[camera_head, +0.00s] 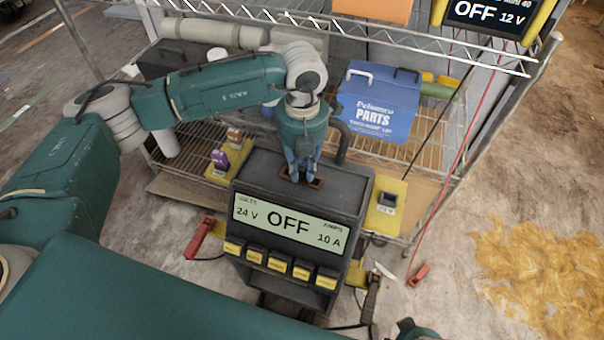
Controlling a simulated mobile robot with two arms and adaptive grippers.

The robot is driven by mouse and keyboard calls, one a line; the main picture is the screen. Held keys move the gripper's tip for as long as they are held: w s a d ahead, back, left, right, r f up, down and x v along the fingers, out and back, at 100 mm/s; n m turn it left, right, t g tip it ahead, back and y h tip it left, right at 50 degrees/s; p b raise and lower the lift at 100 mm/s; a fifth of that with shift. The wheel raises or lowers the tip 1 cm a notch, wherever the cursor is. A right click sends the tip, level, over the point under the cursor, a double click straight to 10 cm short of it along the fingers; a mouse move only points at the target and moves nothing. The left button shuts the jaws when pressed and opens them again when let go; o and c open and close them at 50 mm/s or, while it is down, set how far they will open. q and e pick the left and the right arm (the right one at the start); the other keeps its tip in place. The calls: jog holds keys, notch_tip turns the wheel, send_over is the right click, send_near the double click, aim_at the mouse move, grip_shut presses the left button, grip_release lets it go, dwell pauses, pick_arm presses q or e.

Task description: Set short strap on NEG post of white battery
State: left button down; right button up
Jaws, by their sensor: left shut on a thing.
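My left gripper (300,176) points down over the top of the dark charger and is shut on a small brown strap-like bar (316,183). The fingers cover part of the bar. The bar is at the charger's top face; I cannot tell whether it touches it. I cannot make out a white battery or a NEG post in this view. My right gripper does not show.
The charger (351,233) reads OFF, 24 V, 10 A. Behind it, a wire shelf holds a blue parts box (378,103). Yellow mats with small items flank the charger. Red clamps (200,238) and cables lie around it. Open floor is at the right.

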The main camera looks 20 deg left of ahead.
aim_at(302, 168)
pick_arm(q)
jog(key=shift+r, duration=0.1)
jog(key=shift+r, duration=0.6)
notch_tip(302, 168, up, 20)
jog(key=p, duration=0.3)
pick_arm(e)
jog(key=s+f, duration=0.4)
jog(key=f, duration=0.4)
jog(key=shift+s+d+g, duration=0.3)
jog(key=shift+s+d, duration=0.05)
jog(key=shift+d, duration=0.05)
pick_arm(q)
jog(key=shift+r, duration=0.25)
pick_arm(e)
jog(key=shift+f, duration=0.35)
pick_arm(q)
jog(key=shift+r+p, duration=0.4)
jog(key=shift+p, duration=0.05)
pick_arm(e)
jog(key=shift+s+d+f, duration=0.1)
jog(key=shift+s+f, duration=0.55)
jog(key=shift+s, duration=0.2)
pick_arm(q)
jog(key=shift+r+p, duration=0.4)
jog(key=shift+r, duration=0.2)
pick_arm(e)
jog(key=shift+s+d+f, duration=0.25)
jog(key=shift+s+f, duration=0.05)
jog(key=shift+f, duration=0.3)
